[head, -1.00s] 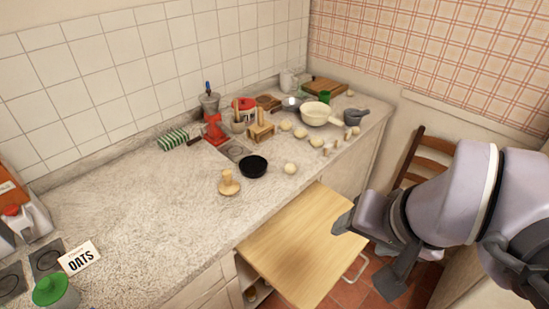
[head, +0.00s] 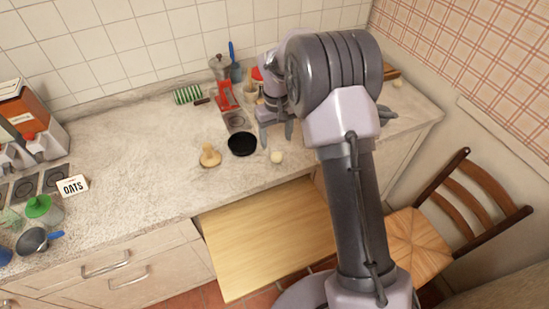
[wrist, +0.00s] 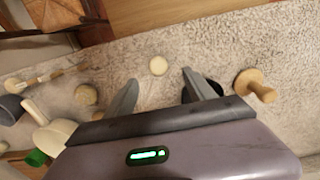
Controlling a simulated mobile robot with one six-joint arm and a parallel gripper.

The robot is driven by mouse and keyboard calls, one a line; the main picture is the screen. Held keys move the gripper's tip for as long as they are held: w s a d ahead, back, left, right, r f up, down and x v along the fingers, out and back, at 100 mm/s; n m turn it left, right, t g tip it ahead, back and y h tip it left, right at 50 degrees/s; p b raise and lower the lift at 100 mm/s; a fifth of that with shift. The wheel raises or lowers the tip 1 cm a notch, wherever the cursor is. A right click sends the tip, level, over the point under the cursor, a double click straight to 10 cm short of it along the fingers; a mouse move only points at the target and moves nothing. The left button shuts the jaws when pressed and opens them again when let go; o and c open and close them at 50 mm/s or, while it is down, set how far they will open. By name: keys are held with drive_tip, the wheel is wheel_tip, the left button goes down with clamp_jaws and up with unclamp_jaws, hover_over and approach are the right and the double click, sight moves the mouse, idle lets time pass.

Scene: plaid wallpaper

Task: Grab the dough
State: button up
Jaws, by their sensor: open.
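A small pale dough ball (head: 276,156) lies on the stone counter (head: 130,150) near its front edge. In the wrist view the dough ball (wrist: 158,65) sits just beyond the gap between my fingertips, roughly centred. My gripper (head: 276,130) is open and empty, pointing down over the counter behind the ball in the head view. Its two fingers show apart in the wrist view (wrist: 160,82). A second, tan ball (wrist: 86,94) lies to the left in the wrist view. My arm hides the other balls in the head view.
A black bowl (head: 243,145) stands just left of the ball and is partly behind a finger in the wrist view. A wooden stamp-like piece (head: 209,156) is farther left. A pull-out wooden board (head: 265,235) extends below the counter. A chair (head: 430,240) stands right.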

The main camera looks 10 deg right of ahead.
sight(277, 158)
wheel_tip(277, 158, down, 3)
drive_tip(key=shift+f, duration=0.1)
drive_tip(key=f, duration=0.1)
drive_tip(key=f+b, duration=0.1)
drive_tip(key=f, duration=0.1)
drive_tip(key=f+b, duration=0.1)
drive_tip(key=f, duration=0.1)
drive_tip(key=shift+w+d+f, duration=0.2)
drive_tip(key=shift+w+f, duration=0.05)
drive_tip(key=shift+w, duration=0.05)
drive_tip(key=shift+r, duration=0.15)
drive_tip(key=shift+c, duration=0.6)
clamp_jaws()
drive_tip(key=shift+r, duration=0.15)
